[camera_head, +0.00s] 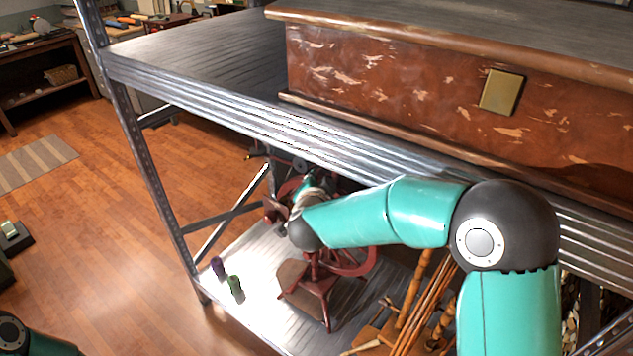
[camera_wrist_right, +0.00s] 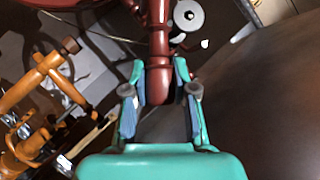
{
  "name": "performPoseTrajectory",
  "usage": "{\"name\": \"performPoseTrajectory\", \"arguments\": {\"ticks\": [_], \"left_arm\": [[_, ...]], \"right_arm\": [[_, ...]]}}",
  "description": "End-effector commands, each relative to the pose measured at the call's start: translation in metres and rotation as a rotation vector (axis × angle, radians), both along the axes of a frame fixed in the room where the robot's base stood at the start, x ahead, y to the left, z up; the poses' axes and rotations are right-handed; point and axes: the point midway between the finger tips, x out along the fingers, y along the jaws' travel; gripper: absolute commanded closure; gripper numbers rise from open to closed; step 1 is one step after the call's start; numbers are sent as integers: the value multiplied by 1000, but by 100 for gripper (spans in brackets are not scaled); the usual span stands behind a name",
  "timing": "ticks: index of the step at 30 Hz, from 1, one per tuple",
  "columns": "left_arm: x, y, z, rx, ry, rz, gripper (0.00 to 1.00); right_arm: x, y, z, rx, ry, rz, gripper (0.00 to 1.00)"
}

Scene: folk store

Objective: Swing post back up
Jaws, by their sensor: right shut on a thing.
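A dark red spinning wheel (camera_head: 318,284) stands on the lower metal shelf (camera_head: 262,318), under the upper shelf. In the right wrist view its turned red post (camera_wrist_right: 158,80) runs down from the top between my fingers. My right gripper (camera_wrist_right: 160,72) is shut on the post near its rounded end. In the head view my right forearm and wrist hide much of the post and the upper part of the spinning wheel. My left gripper is out of view; only a bit of my left arm shows at the bottom left corner.
The upper shelf's metal edge (camera_head: 235,112) runs above my right wrist, with a worn red wooden chest (camera_head: 420,85) on it. Purple and green spools (camera_head: 235,288) stand at the lower shelf's left.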

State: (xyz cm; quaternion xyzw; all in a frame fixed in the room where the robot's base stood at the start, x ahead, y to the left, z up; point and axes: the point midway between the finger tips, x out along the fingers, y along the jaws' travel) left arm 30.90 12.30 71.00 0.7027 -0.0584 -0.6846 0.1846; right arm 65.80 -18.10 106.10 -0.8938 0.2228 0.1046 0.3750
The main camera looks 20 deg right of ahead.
Motion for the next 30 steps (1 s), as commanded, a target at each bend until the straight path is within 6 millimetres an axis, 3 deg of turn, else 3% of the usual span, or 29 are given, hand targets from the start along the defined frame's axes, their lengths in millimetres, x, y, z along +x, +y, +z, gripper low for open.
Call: {"name": "performPoseTrajectory", "arguments": {"ticks": [4, 5, 9, 22, 30], "left_arm": [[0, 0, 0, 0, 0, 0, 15], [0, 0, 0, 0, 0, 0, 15], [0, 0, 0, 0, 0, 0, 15], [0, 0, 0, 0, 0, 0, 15], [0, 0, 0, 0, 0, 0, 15]], "right_arm": [[0, 0, -2, -1, 3, 1, 100], [0, 0, -2, -1, 3, 1, 70], [0, 0, -1, 0, 2, 0, 48], [-6, 3, 2, 0, 0, 3, 48], [-45, 18, 19, 0, -2, 5, 48]]}}
